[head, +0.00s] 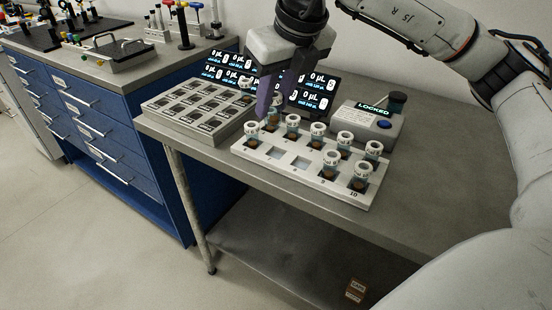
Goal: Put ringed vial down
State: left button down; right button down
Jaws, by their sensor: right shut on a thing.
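A pale rack (306,190) on the steel table holds several vials with white ring-like caps. Its near row has a vial at the left end (252,129), two empty square slots in the middle, and two vials at the right end. My right gripper (262,117), with purple fingers, points down over the rack's left end and is shut on a vial. The fingers partly cover what they hold, so I cannot tell if it is the near-left vial or the one just behind, nor whether it is fully seated. My left gripper is not in view.
A grey block with dark labelled wells (196,112) stands left of the rack, one vial at its far corner. Behind are lit displays (320,92) and a device reading LOCKED (370,125). A blue drawer bench (110,125) stands left.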

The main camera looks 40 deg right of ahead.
aim_at(277, 119)
jog(key=shift+w+d+r+m+h, duration=0.1)
jog(key=shift+d+r+m+h, duration=0.1)
jog(key=shift+m, duration=0.35)
jog(key=shift+w+d+r+m+h, duration=0.1)
jog(key=shift+d+r+m+h, duration=0.1)
jog(key=shift+m, duration=0.35)
notch_tip(277, 119, down, 5)
jog(key=shift+d+f, duration=0.1)
jog(key=shift+f, duration=2.3)
jog(key=shift+f+b, duration=0.2)
jog(key=shift+b, duration=0.15)
jog(key=c, duration=1.5)
grip_release()
jog(key=shift+o, duration=0.2)
jog(key=shift+r, duration=0.1)
